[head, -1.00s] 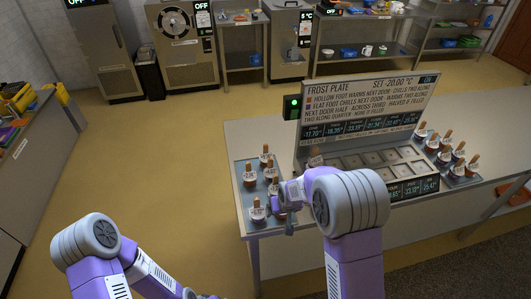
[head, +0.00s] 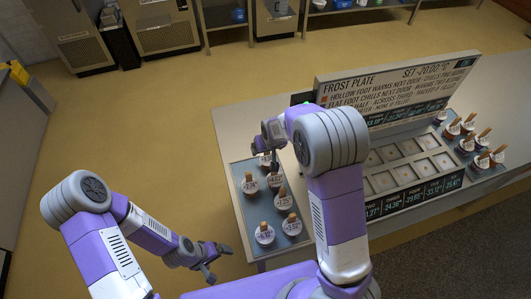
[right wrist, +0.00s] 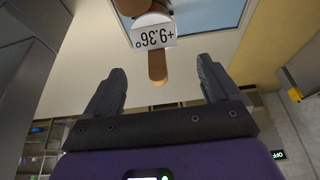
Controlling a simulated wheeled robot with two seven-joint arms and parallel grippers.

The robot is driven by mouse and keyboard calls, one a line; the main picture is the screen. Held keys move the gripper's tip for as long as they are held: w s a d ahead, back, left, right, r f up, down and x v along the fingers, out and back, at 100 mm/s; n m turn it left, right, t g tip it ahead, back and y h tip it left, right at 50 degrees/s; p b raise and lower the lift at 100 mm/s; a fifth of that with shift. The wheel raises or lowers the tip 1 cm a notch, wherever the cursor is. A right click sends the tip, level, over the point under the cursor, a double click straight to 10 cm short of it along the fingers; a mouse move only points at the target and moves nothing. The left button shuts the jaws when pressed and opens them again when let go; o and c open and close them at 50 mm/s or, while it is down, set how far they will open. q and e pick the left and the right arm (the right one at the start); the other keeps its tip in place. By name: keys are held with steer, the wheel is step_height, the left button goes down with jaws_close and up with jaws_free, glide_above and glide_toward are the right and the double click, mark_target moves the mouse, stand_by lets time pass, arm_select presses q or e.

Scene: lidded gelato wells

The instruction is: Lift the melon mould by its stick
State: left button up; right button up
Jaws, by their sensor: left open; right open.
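Several moulds with upright brown sticks stand on the left tray (head: 238,200); one front mould (head: 264,234) is in clear view. I cannot tell by flavour which one is the melon mould. My right gripper (head: 272,150) is over the back of this tray, partly covering the mould there. My left gripper (head: 208,262) is open and empty, in front of the counter's left end.
The frost plate (head: 398,160) with empty wells lies right of the tray, its sign panel (head: 395,85) standing behind. A second tray of moulds (head: 490,160) is at the right. Open floor (head: 150,150) lies left of the counter (head: 235,125).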

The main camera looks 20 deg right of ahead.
mark_target(267, 153)
steer(key=x, duration=0.5)
steer(key=shift+s+d+f, duration=0.2)
steer(key=shift+s+f, duration=0.05)
steer(key=shift+f, duration=0.25)
steer(key=shift+w+f, duration=0.2)
steer(key=shift+f, duration=0.05)
steer(key=shift+c, duration=0.5)
steer(key=shift+r, duration=0.1)
steer(key=c, duration=1.1)
